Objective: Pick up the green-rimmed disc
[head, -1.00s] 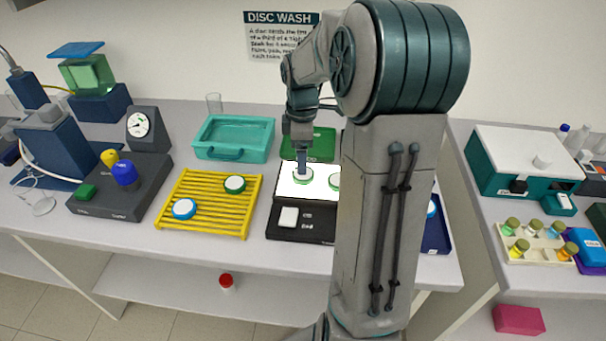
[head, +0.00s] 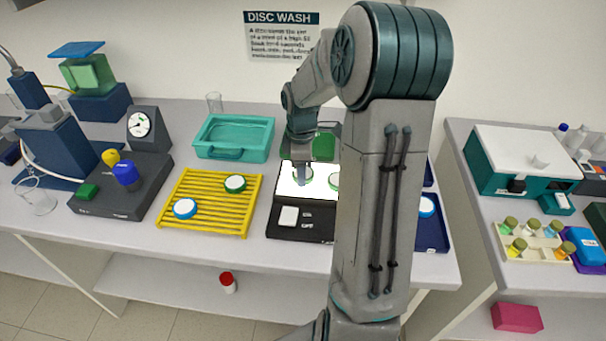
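A green-rimmed white disc (head: 306,181) lies on the lit white panel of a dark box (head: 285,229). A second green-rimmed disc (head: 333,183) lies to its right on the same panel, partly hidden by my arm. A third green-rimmed disc (head: 235,183) sits on the yellow slatted rack (head: 212,210). My gripper (head: 302,178) points down at the first disc on the lit panel, its fingertips at or just over it. The fingers are small and seen edge-on, so I cannot tell whether they are open or touch the disc.
A blue-rimmed disc (head: 185,208) sits on the yellow rack. A teal tray (head: 233,150) stands behind the rack, and a green piece (head: 324,146) behind the lit panel. A blue tray (head: 437,240) with a blue-rimmed disc (head: 426,206) is right of my arm.

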